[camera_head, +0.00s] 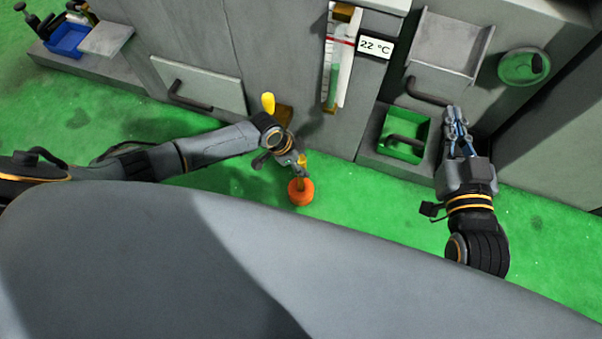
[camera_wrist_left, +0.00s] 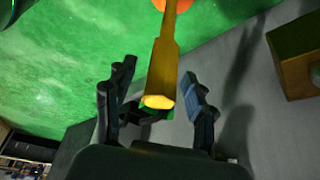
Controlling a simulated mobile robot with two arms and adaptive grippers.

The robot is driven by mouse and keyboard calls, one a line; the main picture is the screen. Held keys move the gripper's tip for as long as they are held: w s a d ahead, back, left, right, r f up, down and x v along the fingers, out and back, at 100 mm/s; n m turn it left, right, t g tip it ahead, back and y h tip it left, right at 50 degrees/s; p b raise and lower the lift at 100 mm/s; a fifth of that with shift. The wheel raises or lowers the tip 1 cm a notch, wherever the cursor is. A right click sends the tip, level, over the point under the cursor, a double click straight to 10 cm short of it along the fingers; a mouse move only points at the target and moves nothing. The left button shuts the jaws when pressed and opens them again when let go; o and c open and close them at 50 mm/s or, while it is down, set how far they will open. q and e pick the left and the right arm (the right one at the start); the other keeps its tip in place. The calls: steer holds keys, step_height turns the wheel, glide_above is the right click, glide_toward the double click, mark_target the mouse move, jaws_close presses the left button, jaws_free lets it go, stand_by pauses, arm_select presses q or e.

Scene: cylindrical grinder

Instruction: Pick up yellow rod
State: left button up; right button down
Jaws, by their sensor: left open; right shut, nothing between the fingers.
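The yellow rod (camera_head: 302,173) has an orange round end (camera_head: 300,192) and shows beside my left gripper (camera_head: 297,162) in the head view. In the left wrist view the yellow rod (camera_wrist_left: 164,70) points toward the camera, its near end between the two fingers of my left gripper (camera_wrist_left: 160,88). These fingers are apart, with visible room on both sides of the rod. The orange end is mostly cut off at the top edge of that view. My right gripper (camera_head: 457,125) is shut and empty, away to the right near the grey machine front.
A yellow knob (camera_head: 268,103) and a brownish block (camera_head: 285,114) sit by the grey machine (camera_head: 270,50), close to my left gripper. An open green box (camera_head: 404,150) stands left of my right gripper. A blue bin (camera_head: 68,40) is far left. Green floor lies around.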

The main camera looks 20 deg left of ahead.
arm_select(q)
steer(key=shift+f, duration=0.1)
jaws_close()
stand_by(0.4)
